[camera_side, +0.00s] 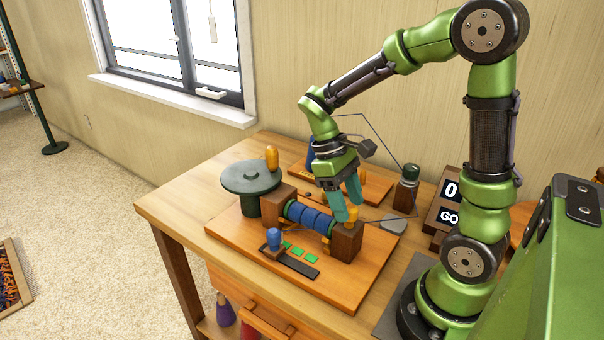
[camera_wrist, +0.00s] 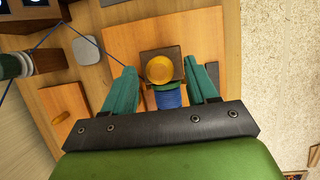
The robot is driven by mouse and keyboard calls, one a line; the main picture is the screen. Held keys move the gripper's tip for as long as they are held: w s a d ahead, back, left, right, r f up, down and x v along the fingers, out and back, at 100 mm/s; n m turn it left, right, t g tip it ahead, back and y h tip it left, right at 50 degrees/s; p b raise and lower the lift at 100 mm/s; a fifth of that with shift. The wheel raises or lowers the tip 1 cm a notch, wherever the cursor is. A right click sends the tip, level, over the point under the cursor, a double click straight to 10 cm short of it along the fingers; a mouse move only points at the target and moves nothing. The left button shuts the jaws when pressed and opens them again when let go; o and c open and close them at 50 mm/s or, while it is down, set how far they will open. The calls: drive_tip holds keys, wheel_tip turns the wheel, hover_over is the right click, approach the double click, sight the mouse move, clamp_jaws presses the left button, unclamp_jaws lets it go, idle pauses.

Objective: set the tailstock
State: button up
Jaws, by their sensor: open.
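The tailstock seems to be the dark wooden block (camera_side: 346,243) at the right end of the blue spool, topped by a yellow knob (camera_side: 352,214). In the wrist view, the block (camera_wrist: 172,53) and the round yellow knob (camera_wrist: 159,70) lie between my two teal fingers. My gripper (camera_side: 349,211) is open and points down at the knob, with a finger on either side. In the wrist view, my gripper (camera_wrist: 167,76) shows gaps beside the knob. The blue spool (camera_side: 308,215) also shows partly below the knob in the wrist view (camera_wrist: 168,99).
A green round wheel (camera_side: 250,178) with an orange handle (camera_side: 272,159) stands left of the spool. A blue-knobbed lever (camera_side: 274,240) and green tiles (camera_side: 298,251) sit in front. A green-topped post (camera_side: 410,185) and a GO sign (camera_side: 451,205) stand to the right.

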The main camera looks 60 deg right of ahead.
drive_tip(key=shift+x, duration=0.9)
drive_tip(key=shift+c, duration=0.2)
clamp_jaws()
